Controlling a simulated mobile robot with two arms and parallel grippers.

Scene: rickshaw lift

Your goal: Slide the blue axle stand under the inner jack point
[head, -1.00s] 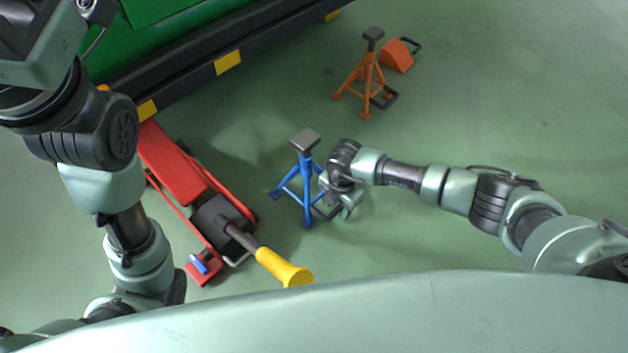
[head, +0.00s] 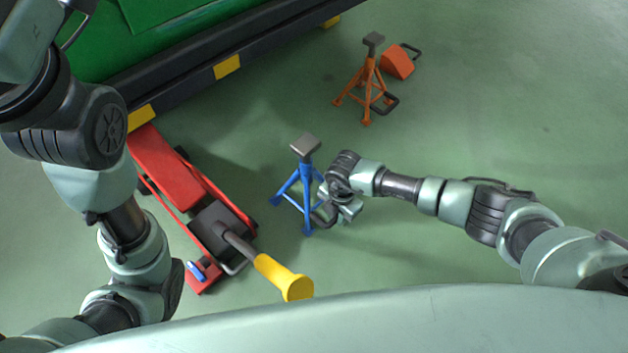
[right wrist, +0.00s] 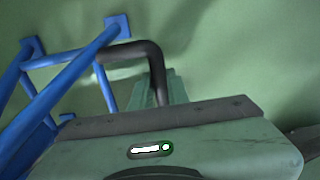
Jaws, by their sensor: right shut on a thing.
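The blue axle stand (head: 305,180) stands upright on the green floor, its grey flat head on top, in the middle of the head view. My right gripper (head: 337,214) is at its right side, low down, shut on the stand's dark bar handle (right wrist: 155,68). In the right wrist view the blue legs (right wrist: 65,75) show at the left. Yellow marks (head: 227,66) sit along the vehicle's black sill (head: 190,85), above and left of the stand and apart from it. Which is the inner jack point I cannot tell. My left arm is at the left; its gripper is out of view.
A red trolley jack (head: 170,170) with a yellow-ended handle (head: 285,277) lies left of the blue stand, its far end by the sill. An orange stand (head: 369,80) and an orange wedge (head: 398,62) are farther back. Floor between blue stand and sill is clear.

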